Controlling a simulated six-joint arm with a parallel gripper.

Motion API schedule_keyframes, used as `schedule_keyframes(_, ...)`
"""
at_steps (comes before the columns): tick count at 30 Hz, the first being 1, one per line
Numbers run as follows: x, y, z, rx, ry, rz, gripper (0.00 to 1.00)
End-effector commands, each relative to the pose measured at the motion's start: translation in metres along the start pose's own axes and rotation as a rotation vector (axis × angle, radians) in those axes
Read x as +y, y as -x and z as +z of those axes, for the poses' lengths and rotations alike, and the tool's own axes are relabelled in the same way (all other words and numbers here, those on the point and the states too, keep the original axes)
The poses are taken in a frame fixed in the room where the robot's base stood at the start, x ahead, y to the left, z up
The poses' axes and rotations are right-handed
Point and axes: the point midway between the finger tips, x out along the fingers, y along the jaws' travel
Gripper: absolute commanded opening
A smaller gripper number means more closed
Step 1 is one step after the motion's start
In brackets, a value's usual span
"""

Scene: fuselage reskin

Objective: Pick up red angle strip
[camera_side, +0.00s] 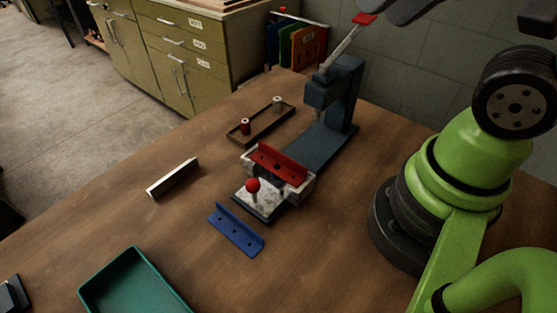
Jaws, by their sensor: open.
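The red angle strip (281,166) lies across the top of a pale block fixture (300,189) at the foot of the press, in the middle of the side view. A small dark hole shows in the strip. A lever with a red ball knob (253,185) stands in front of it. The dark grey end of my gripper (390,9) shows only in part at the top edge, high above the table and well away from the strip. It is open, and most of it is cut off by the frame.
A blue angle strip (237,231) lies in front of the fixture. A white-faced bar (172,178) lies to the left. A brown tray (262,125) holds two small spools. The dark blue press (343,94) stands behind. A green tray (84,290) is at front left.

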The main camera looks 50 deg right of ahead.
Motion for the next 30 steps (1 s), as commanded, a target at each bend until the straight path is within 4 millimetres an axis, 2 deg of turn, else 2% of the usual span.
schedule_keyframes(14, 0.000, 0.000, 0.000, 0.000, 0.000, 0.000, 0.52)
schedule_keyframes(15, 0.000, 0.000, 0.000, 0.000, 0.000, 0.000, 0.49)
schedule_keyframes(17, 0.000, 0.000, 0.000, 0.000, 0.000, 0.000, 0.35)
schedule_keyframes(18, 0.000, 0.000, 0.000, 0.000, 0.000, 0.000, 0.34)
schedule_keyframes(26, 0.000, -0.001, -0.001, -0.005, 0.002, 0.002, 0.34)
schedule_keyframes(30, -0.002, -0.013, -0.006, -0.062, 0.021, 0.029, 0.34)
